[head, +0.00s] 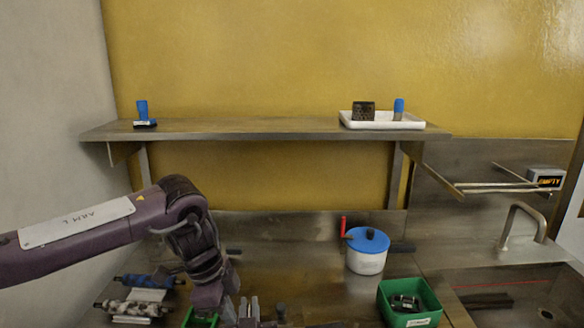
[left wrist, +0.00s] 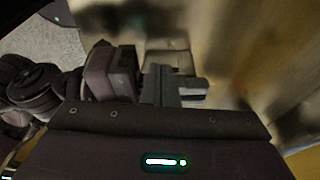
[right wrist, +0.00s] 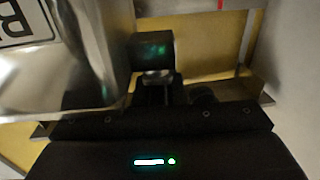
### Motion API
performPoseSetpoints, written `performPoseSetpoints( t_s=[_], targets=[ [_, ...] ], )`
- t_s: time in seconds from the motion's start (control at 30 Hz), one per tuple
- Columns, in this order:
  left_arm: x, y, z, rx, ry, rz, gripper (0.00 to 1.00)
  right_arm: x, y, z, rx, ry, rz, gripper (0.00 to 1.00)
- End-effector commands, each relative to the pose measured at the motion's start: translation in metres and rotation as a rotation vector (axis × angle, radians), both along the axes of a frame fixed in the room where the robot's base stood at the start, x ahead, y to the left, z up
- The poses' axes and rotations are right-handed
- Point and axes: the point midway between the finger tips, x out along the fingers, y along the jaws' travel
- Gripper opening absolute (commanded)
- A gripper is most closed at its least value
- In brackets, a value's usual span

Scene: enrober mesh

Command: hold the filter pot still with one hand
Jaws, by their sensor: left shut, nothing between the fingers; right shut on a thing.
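A white pot with a blue lid (head: 367,252), the likely filter pot, stands upright on the steel counter right of centre. A red upright handle shows at its left side and a dark handle at its right. My left gripper reaches down at the bottom of the head view, left of the pot and apart from it. Its fingers (left wrist: 165,85) are shut and empty in the left wrist view. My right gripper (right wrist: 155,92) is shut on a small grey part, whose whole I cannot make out. A shiny metal body (right wrist: 80,65) with a lettered label stands close beside it.
A green bin (head: 412,305) with dark parts stands at the front right, left of the sink (head: 520,295). A shelf (head: 240,127) above holds a white tray (head: 385,122) and a blue-handled tool (head: 143,112).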

Motion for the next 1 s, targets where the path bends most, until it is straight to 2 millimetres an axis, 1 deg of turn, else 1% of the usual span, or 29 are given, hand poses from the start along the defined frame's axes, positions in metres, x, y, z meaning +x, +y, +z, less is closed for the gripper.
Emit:
performPoseSetpoints(
  t_s=[0.57,1.0],
  targets=[
    [0.015,0.003,-0.001,-0.001,0.002,0.000,0.00,0.000,0.000,0.000,0.000,0.000,0.000,0.00],
    [0.026,0.001,0.000,0.000,0.000,0.000,0.00,0.000,0.000,0.000,0.000,0.001,0.000,0.00]
  ],
)
